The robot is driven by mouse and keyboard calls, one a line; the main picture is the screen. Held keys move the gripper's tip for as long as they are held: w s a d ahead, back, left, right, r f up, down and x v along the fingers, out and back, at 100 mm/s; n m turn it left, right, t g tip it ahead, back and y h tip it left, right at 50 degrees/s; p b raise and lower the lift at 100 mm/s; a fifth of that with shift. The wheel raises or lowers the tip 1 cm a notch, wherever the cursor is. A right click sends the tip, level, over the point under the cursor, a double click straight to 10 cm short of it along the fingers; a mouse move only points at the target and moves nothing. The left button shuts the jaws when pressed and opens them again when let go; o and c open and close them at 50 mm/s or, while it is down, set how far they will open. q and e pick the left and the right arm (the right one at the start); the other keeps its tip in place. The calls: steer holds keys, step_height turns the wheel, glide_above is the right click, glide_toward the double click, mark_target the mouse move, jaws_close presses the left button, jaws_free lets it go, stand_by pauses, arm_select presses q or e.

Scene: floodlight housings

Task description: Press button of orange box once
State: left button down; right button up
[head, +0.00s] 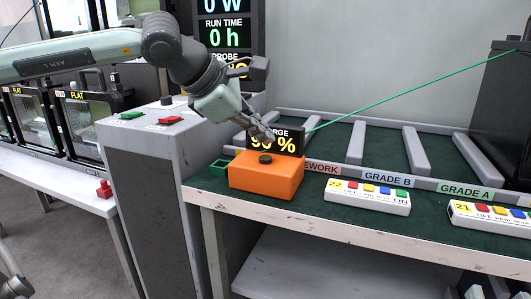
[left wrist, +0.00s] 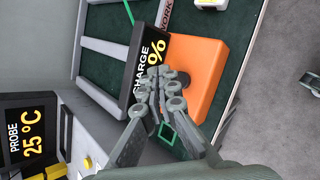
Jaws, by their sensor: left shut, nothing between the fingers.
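The orange box (head: 265,178) sits at the front left corner of the green-topped bench. It has a dark round button (head: 265,158) on its top and a black display panel (head: 288,139) reading a charge percentage behind it. My left gripper (head: 270,139) is shut and empty, just above and behind the button in the head view. In the left wrist view, the fingertips (left wrist: 165,85) lie in front of the orange box (left wrist: 200,65), close beside the button (left wrist: 183,78). I cannot tell whether they touch it.
White button strips (head: 367,196) and (head: 487,215) lie right of the box. Grey divider rails (head: 413,150) stand behind, labelled by grade. A grey pedestal with green and red buttons (head: 170,121) stands left. A green cable (head: 400,91) runs from the display to the upper right.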

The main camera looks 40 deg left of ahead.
mark_target(262, 158)
arm_select(q)
steer(key=shift+r+p, duration=1.1)
steer(key=shift+r, duration=0.8)
